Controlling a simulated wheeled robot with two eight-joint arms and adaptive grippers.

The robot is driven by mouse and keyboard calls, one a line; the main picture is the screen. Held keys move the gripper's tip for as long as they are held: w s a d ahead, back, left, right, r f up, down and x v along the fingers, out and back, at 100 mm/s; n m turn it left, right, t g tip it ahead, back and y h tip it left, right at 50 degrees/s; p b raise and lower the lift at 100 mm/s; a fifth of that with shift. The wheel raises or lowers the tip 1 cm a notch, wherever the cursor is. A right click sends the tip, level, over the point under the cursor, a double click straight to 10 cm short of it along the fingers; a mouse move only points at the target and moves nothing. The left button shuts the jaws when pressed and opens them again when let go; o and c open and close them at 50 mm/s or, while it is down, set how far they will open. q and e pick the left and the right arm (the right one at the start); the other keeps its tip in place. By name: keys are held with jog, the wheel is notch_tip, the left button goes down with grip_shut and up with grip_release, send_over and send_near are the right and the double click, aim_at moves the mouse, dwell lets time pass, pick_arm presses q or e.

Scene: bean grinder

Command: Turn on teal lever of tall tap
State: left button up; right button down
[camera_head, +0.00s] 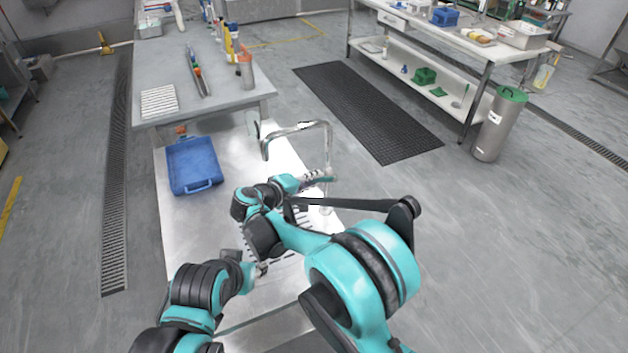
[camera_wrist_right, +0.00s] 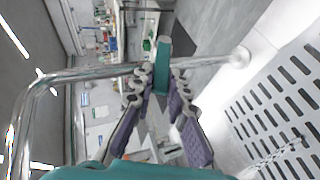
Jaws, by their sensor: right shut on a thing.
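The tall tap (camera_head: 328,150) is a chrome pipe bent in a high arch, standing at the right edge of the steel sink top. It also crosses the right wrist view (camera_wrist_right: 90,73). Its teal lever (camera_wrist_right: 162,62) shows in the right wrist view between the two fingers of my right gripper (camera_wrist_right: 160,82). The right gripper (camera_head: 316,181) is shut on the lever, beside the tap pipe. In the head view the gripper mostly hides the lever. My left gripper (camera_head: 257,270) is low over the front of the sink top, apart from the tap; its fingers are unclear.
A blue tray (camera_head: 193,165) lies on the steel top (camera_head: 235,150) at the left. A slotted drain plate (camera_wrist_right: 275,110) lies below the tap. Behind is a grey table (camera_head: 165,65) with bottles and a rack. The floor right of the tap is clear around a black mat (camera_head: 365,108).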

jog(key=shift+f, duration=0.1)
dwell(0.3)
jog(key=c, duration=1.5)
grip_release()
notch_tip(320, 180, up, 10)
